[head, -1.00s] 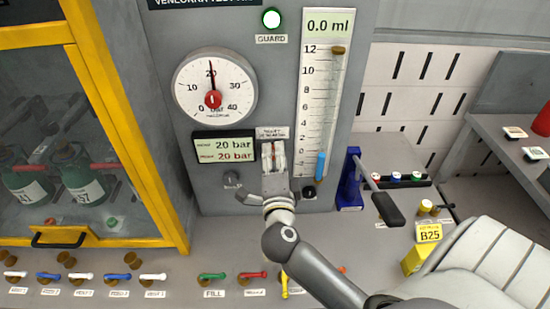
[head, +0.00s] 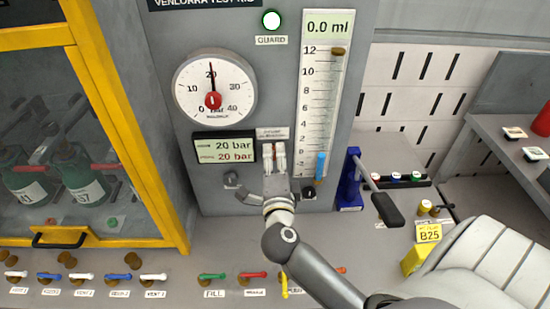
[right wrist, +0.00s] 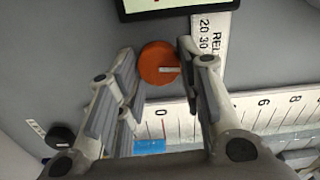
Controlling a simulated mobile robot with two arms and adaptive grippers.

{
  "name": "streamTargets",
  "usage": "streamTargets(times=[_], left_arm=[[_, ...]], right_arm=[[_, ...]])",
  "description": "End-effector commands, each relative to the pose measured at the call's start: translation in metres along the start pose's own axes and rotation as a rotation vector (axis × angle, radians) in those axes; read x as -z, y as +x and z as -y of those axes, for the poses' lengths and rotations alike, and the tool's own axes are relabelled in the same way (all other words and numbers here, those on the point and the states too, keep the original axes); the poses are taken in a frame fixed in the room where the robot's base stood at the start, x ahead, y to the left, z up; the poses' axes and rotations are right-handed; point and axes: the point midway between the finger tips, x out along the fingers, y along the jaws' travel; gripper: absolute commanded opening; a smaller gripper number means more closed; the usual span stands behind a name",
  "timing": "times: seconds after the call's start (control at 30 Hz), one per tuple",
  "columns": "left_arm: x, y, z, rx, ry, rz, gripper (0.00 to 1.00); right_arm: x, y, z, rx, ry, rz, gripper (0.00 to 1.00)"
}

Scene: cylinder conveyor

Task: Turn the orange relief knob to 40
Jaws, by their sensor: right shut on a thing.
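The orange relief knob (right wrist: 159,63) shows in the right wrist view as a round disc with a white pointer mark. My right gripper (right wrist: 157,68) is shut on it, one finger at each side. In the head view, my right gripper (head: 273,155) is at the panel below a small label and hides the knob. The relief scale label (right wrist: 212,40) shows "20 30" beside the knob; the rest is cut off or hidden. The round gauge (head: 222,85) has its needle near 20. The display (head: 224,149) reads 20 bar on both lines. My left gripper is out of view.
A level tube (head: 312,110) with a 0.0 ml readout stands right of the gripper. A blue lever pump (head: 350,180) stands to the right. Several coloured valve handles line the bench front.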

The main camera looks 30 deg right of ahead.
Motion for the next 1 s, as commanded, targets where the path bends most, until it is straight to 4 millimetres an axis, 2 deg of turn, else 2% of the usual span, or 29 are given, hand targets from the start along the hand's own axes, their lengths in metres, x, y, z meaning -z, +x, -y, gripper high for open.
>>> streamTargets(times=[0.6,1.0], left_arm=[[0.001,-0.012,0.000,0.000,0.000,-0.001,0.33],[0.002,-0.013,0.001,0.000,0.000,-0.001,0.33]], right_arm=[[-0.001,-0.001,-0.003,-0.004,0.415,0.000,0.11],[-0.001,0.000,-0.004,-0.003,0.543,-0.001,0.11]])
